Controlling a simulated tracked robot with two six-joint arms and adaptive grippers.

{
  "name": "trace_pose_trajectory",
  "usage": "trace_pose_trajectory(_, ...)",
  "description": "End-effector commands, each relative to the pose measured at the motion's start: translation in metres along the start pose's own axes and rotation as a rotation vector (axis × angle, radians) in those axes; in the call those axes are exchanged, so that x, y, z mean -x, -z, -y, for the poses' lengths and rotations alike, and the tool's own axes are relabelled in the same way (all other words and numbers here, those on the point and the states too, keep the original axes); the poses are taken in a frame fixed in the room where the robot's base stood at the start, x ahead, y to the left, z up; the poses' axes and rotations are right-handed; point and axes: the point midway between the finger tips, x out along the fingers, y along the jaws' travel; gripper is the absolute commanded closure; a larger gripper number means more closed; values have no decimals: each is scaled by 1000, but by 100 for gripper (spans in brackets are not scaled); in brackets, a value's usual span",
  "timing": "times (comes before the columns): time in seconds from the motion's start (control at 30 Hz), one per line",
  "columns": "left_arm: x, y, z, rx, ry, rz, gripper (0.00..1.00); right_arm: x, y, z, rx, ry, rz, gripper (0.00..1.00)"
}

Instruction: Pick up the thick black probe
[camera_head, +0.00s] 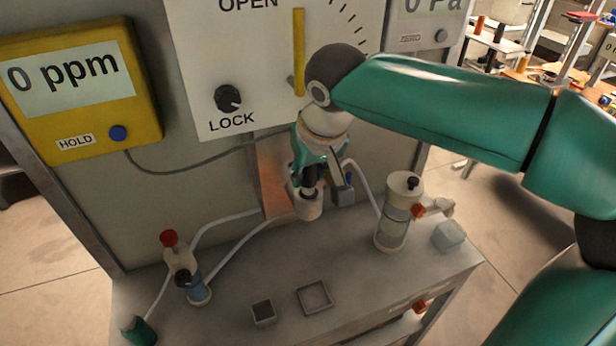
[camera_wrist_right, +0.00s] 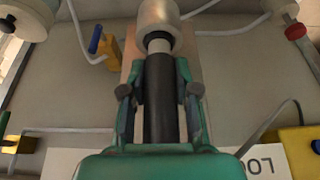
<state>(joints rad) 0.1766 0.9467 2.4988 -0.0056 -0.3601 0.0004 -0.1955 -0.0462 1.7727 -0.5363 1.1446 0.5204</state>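The thick black probe (camera_head: 310,176) stands upright in a pale round holder (camera_head: 309,208) at the back of the bench, close to the cabinet wall. My right gripper (camera_head: 321,178) reaches down over it from above. In the right wrist view the probe (camera_wrist_right: 160,98) lies between the two fingers of my right gripper (camera_wrist_right: 160,92), with its far end in the pale holder (camera_wrist_right: 158,22). The fingers stand on either side of the probe, and narrow gaps seem to show. The probe's upper end is hidden by the gripper. My left gripper is not in view.
A clear cylinder with a pale cap (camera_head: 394,215) and an orange fitting stands right of the probe. A red-topped fitting (camera_head: 178,262) with hoses stands left. A yellow meter (camera_head: 80,90) reads 0 ppm. Two small square trays (camera_head: 314,297) lie in front; the bench between is clear.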

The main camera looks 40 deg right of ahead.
Motion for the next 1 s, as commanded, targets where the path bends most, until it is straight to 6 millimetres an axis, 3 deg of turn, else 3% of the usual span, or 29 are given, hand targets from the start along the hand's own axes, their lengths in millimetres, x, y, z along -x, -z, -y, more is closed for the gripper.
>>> trace_pose_trajectory(0.03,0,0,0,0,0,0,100,0,0,0,0,0,0,89)
trace_pose_trajectory(0.1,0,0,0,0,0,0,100,0,0,0,0,0,0,100)
trace_pose_trajectory(0.57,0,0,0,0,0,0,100,5,3,0,-1,1,-3,100)
trace_pose_trajectory(0.77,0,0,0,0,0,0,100,21,9,0,-2,2,-4,100)
trace_pose_trajectory(1.0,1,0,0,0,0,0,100,54,23,0,-2,2,-4,100)
